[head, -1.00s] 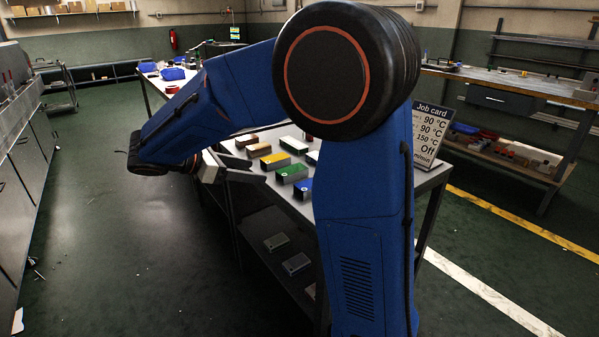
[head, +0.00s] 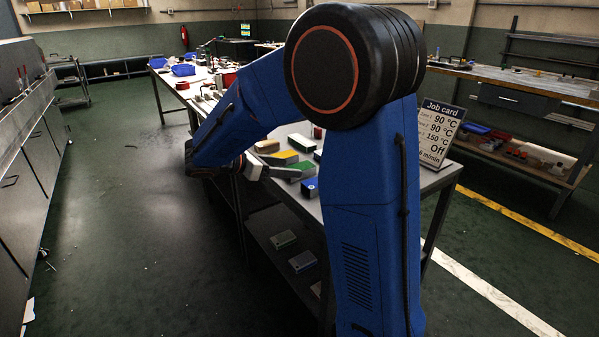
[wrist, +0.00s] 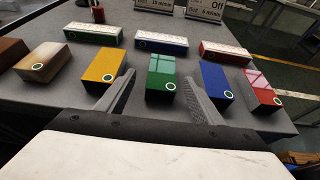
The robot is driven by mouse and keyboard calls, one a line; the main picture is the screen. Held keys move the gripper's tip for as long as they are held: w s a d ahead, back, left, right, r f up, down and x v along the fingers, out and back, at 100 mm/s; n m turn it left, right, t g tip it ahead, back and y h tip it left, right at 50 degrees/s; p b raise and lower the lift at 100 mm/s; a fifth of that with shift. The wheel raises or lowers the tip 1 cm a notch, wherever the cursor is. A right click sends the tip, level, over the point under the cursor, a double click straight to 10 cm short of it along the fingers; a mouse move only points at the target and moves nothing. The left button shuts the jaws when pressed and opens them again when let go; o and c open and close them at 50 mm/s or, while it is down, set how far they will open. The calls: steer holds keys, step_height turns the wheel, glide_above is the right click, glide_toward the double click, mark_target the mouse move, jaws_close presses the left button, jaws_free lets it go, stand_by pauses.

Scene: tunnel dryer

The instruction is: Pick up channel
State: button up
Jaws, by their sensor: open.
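Nothing in view is labelled as the channel, and I cannot tell which piece it is. My gripper (wrist: 159,79) is open and empty at the table's near edge. Its fingers stand either side of a green block (wrist: 161,68) in the wrist view, apart from it. A yellow block (wrist: 101,64) lies left of the green one, and a blue block (wrist: 215,78) lies right of it. Farther back are long white-topped pieces with green (wrist: 93,39), blue (wrist: 162,44) and red (wrist: 224,56) sides. In the head view my gripper (head: 275,170) partly covers the blocks.
A tan block (wrist: 43,62) and a red block (wrist: 261,88) lie on the grey table (wrist: 140,20). A job card (head: 440,125) stands at the table's far right. The lower shelf (head: 275,222) holds several small boxes. The floor left of the table is open.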

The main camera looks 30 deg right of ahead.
mark_target(297, 167)
steer(key=shift+x, duration=2.85)
steer(key=shift+s+r, duration=0.15)
steer(key=shift+s, duration=0.05)
steer(key=c, duration=1.2)
